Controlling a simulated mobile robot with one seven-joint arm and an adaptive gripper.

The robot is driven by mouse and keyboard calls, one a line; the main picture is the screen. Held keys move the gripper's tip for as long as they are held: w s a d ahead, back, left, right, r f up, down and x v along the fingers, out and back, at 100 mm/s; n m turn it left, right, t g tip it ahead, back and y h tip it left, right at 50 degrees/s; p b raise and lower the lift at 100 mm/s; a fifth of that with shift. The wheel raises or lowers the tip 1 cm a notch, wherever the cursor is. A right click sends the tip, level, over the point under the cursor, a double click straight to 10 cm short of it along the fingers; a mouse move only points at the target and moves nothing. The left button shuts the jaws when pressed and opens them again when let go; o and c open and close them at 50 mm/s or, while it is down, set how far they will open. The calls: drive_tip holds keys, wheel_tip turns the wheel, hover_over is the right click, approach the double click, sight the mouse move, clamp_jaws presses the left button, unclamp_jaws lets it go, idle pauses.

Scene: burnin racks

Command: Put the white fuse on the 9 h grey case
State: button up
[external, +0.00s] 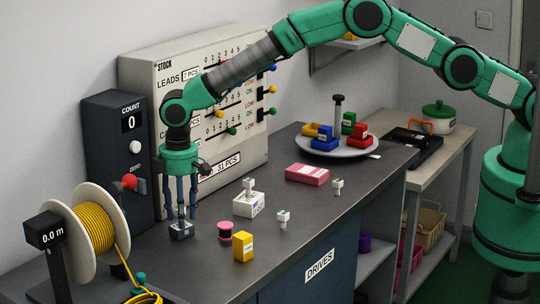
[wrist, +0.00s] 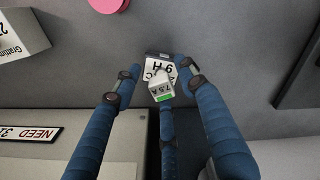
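The 9 h grey case (external: 181,233) is a small dark box with a white label, on the counter at the left under my gripper (external: 181,214). In the wrist view the case (wrist: 158,57) shows its "9 H" label. A white fuse (wrist: 161,88) marked 7.5 A, with a green stripe, appears over the case's label and hides part of it; it seems to rest on the case. My gripper's fingers stand apart around the fuse, with visible gaps at the left and right. Whether the rear finger touches the fuse is unclear.
A white box with a fuse on top (external: 249,203), a pink spool (external: 225,231), a yellow box (external: 243,246) and two loose white fuses (external: 283,219) stand to the right. A cable reel (external: 92,232) and counter unit (external: 118,150) are at the left.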

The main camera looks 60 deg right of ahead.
wheel_tip(320, 180, up, 12)
drive_tip(key=shift+r, duration=0.15)
idle(0.7)
idle(0.6)
